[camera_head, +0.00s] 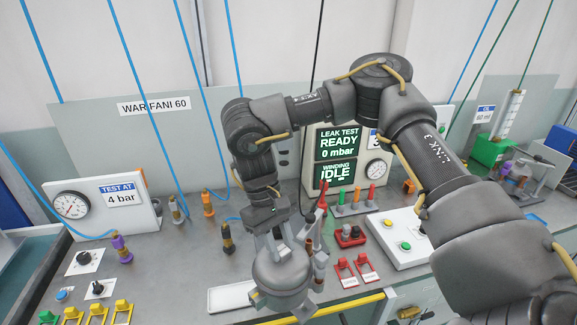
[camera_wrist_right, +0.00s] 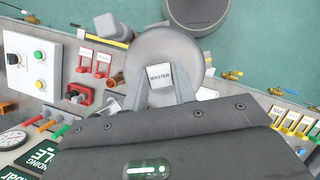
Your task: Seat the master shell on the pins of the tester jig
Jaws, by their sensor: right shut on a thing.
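The master shell (camera_head: 283,275) is a grey, rounded metal body with copper-coloured stubs at its side. My right gripper (camera_head: 280,243) is shut on its upper part and points down over the front of the bench. In the right wrist view the shell (camera_wrist_right: 158,48) shows a MASTER label between the fingertips (camera_wrist_right: 160,92). I cannot tell whether the shell touches anything below it. The tester jig and its pins cannot be made out; the shell and gripper cover that area. My left gripper is not in view.
The tester panel (camera_head: 337,142) reads LEAK TEST READY, 0 mbar and WINDING IDLE. A white plate (camera_head: 232,297) lies left of the shell. Red clips (camera_head: 346,273), a button box (camera_head: 395,238) and yellow clips (camera_head: 98,313) crowd the bench. A yellow bar (camera_head: 345,303) runs along the front edge.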

